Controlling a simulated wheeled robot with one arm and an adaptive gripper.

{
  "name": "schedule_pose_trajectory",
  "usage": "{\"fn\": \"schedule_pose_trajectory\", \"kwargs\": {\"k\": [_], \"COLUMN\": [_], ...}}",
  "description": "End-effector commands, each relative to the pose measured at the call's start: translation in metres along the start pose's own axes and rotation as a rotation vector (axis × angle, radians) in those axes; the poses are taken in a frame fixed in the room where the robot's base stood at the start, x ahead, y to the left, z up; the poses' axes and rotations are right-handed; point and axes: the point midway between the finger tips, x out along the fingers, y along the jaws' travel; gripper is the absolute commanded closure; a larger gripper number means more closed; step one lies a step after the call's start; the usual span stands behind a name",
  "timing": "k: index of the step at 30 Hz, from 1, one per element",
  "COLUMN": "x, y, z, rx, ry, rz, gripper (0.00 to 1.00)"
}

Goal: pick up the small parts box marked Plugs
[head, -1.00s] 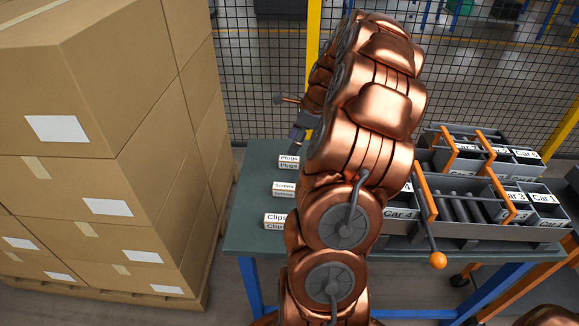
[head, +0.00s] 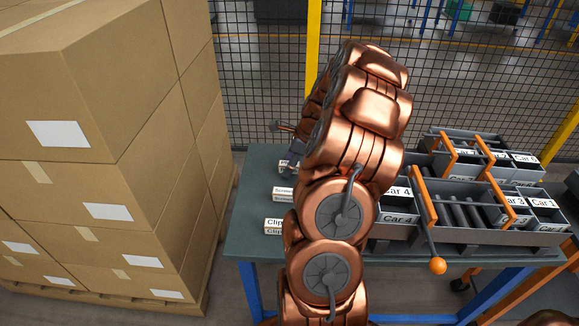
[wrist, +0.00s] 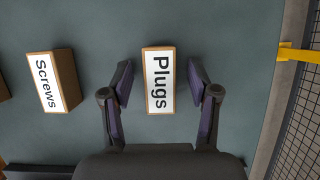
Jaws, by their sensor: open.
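The Plugs box (wrist: 160,80) is a small brown box with a white label in the wrist view, lying on the grey-green table (wrist: 110,25). My gripper (wrist: 159,83) is open, with one finger on each side of the box. A gap shows between each finger and the box.
The Screws box (wrist: 53,82) lies left of the Plugs box in the wrist view. The Clips box (head: 274,226) is nearer in the head view. Stacked cartons (head: 110,170) stand left, and Car trays (head: 460,215) stand right. A mesh fence (head: 262,85) runs behind.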

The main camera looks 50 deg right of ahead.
Motion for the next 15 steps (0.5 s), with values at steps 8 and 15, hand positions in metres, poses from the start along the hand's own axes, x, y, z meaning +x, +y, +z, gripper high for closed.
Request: {"fn": "schedule_pose_trajectory", "kwargs": {"k": [8,15], "x": [-0.0004,-0.0005], "y": [-0.0005,-0.0006], "z": [0.0001,0.0], "rx": [0.0,0.0], "ry": [0.0,0.0], "rz": [-0.001,-0.002], "gripper": [0.51,0.76]}}
